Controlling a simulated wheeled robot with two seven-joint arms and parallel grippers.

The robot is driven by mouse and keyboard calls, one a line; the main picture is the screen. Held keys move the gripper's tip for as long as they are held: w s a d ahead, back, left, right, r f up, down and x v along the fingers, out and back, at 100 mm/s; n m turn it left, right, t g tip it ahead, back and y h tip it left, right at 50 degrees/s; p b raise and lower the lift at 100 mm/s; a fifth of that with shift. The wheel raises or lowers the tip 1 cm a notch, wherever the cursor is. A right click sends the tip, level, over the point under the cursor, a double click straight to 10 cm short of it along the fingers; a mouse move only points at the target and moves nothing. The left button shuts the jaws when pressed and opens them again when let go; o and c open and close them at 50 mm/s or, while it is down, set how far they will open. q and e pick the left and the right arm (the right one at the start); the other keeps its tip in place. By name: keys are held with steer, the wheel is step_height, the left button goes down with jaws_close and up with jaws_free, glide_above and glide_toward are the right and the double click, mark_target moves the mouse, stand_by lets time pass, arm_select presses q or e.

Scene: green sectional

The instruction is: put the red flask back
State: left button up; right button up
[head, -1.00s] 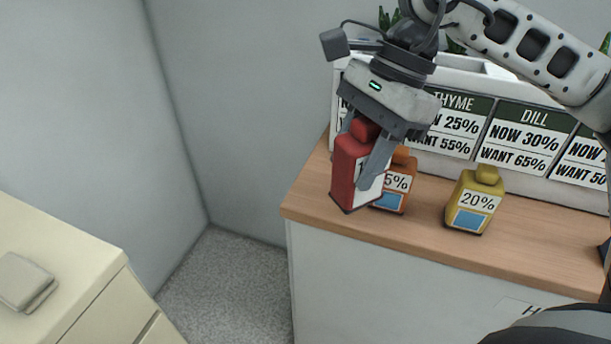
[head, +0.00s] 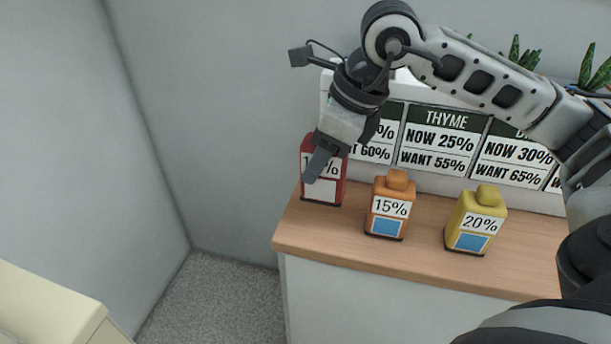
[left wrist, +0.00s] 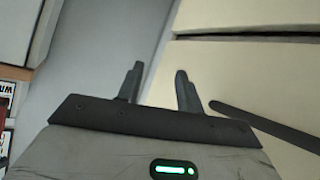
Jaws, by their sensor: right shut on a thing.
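The red flask (head: 334,192) is upright at the left end of the wooden counter (head: 420,256), in front of the white planter. My right gripper (head: 322,166) comes down over it from above and is shut on it. One finger covers part of its label, and the far finger is hidden. I cannot tell whether its base touches the counter. The orange 15% flask (head: 388,208) stands to its right with a gap, and the yellow 20% flask (head: 474,222) farther right. My left gripper (left wrist: 158,78) is open and empty in the left wrist view.
The white planter (head: 540,199) with price signs and green plants lines the back of the counter. A grey wall rises on the left. A cream cabinet (head: 45,312) stands at the lower left, with grey floor (head: 215,295) between it and the counter.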

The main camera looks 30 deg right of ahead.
steer(key=w+f, duration=0.1)
steer(key=f, duration=0.1)
steer(key=w+f, duration=0.1)
steer(key=w, duration=0.1)
steer(key=shift+a+f, duration=0.1)
steer(key=shift+f, duration=0.3)
steer(key=shift+w+f, duration=0.15)
steer(key=shift+f, duration=1.4)
steer(key=shift+f+b, duration=0.25)
steer(key=shift+b, duration=0.1)
steer(key=o, duration=1.1)
steer(key=shift+r, duration=0.15)
steer(key=shift+r+p, duration=0.3)
steer(key=shift+p, duration=0.2)
steer(key=v, duration=1.1)
steer(key=shift+s+r, duration=0.2)
steer(key=shift+r, duration=0.1)
